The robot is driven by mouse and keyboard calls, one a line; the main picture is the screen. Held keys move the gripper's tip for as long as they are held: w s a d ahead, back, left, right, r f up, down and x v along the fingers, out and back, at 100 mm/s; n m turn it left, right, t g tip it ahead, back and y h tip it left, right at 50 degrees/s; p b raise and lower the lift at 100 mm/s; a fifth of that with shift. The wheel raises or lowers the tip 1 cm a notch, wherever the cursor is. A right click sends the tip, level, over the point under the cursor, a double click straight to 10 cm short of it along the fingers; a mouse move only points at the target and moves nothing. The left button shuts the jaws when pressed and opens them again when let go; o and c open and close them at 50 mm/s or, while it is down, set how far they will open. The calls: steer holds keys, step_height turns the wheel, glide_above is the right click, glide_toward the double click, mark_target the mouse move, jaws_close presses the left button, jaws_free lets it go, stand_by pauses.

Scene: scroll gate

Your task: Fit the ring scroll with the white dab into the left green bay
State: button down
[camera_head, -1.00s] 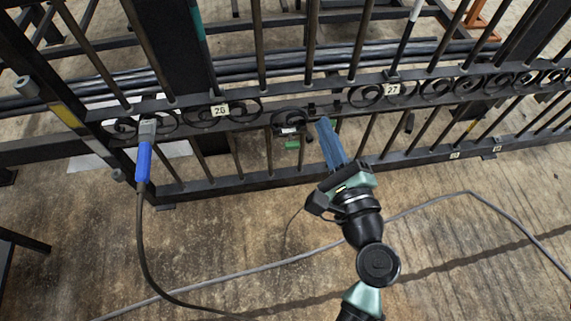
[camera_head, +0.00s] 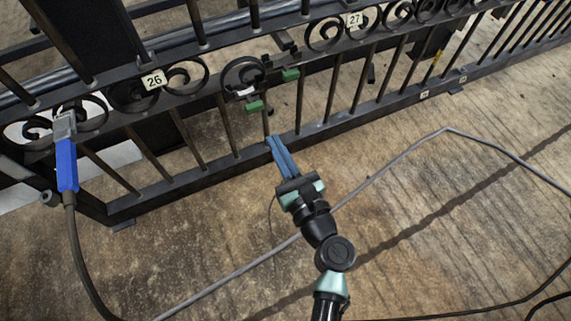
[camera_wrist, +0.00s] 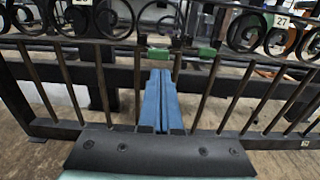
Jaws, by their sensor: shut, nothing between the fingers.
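The black ring scroll (camera_head: 235,67) with a white dab (camera_head: 246,92) stands in the gate's scroll band, directly above the left green mark. The left green bay (camera_head: 254,105) has its green mark below dark brackets, and this mark also shows in the wrist view (camera_wrist: 159,54). The ring appears to be at this bay; I cannot tell how fully it is seated. A second green bay mark (camera_head: 291,75) is to its right and shows no ring. My gripper (camera_head: 275,140) is shut and empty, apart from the ring, below and in front of the bays.
The black gate has plates 26 (camera_head: 153,80) and 27 (camera_head: 354,19) and close upright bars. A blue-handled tool (camera_head: 66,165) with a cable is on the gate at left. A grey cable (camera_head: 385,170) crosses the concrete floor. The floor in front is otherwise open.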

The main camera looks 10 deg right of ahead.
mark_target(257, 110)
steer(key=b+x, duration=0.2)
steer(key=x, duration=0.5)
steer(key=shift+s+f, duration=0.1)
steer(key=shift+f, duration=0.05)
steer(key=shift+w, duration=0.2)
steer(key=shift+w+a, duration=0.15)
steer(key=shift+w, duration=0.1)
steer(key=shift+x, duration=1.35)
steer(key=shift+s, duration=0.1)
